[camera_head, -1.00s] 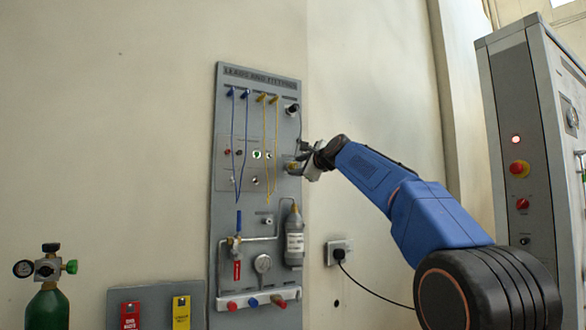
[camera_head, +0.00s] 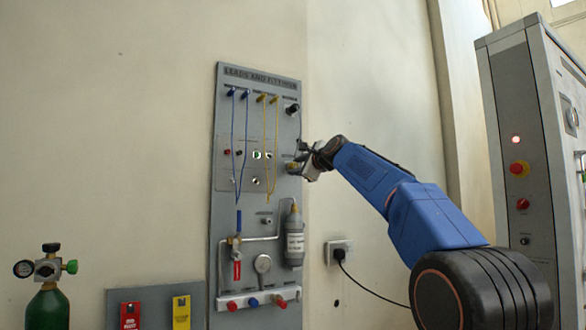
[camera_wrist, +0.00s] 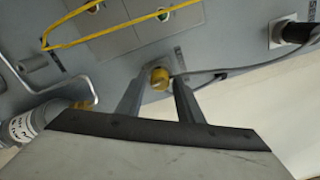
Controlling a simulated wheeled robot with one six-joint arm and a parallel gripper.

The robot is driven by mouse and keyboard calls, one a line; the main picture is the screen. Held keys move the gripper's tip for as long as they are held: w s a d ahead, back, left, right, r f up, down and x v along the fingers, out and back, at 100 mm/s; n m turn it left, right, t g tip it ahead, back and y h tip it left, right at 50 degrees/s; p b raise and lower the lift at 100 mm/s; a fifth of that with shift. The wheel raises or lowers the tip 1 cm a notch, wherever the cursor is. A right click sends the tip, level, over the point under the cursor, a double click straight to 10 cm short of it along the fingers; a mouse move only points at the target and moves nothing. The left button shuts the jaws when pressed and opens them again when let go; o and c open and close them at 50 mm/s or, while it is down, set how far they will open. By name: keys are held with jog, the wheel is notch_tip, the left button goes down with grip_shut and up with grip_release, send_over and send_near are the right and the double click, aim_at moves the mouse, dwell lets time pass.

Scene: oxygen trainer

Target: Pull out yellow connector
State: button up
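The yellow connector (camera_wrist: 160,77) is a round yellow fitting on the grey panel, with a grey lead leading off to the right. In the head view the connector (camera_head: 293,167) shows small at the panel's right edge, just left of my gripper (camera_head: 308,165). In the wrist view my gripper (camera_wrist: 158,90) is open, with one finger on each side of the connector and a visible gap on both sides. The connector lies between and slightly beyond the fingertips. I cannot tell how deep the fingers reach.
The panel (camera_head: 224,120) carries blue and yellow leads, valves and a grey bottle (camera_head: 294,240). In the wrist view a black plug (camera_wrist: 296,33) is at upper right, and the bottle (camera_wrist: 22,127) at lower left. A grey cabinet (camera_head: 508,120) stands at the right.

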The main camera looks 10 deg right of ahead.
jog(key=c, duration=0.6)
jog(key=shift+n, duration=1.8)
jog(key=shift+c, duration=0.2)
jog(key=shift+n, duration=1.7)
jog(key=shift+n, duration=1.7)
jog(key=shift+n, duration=1.7)
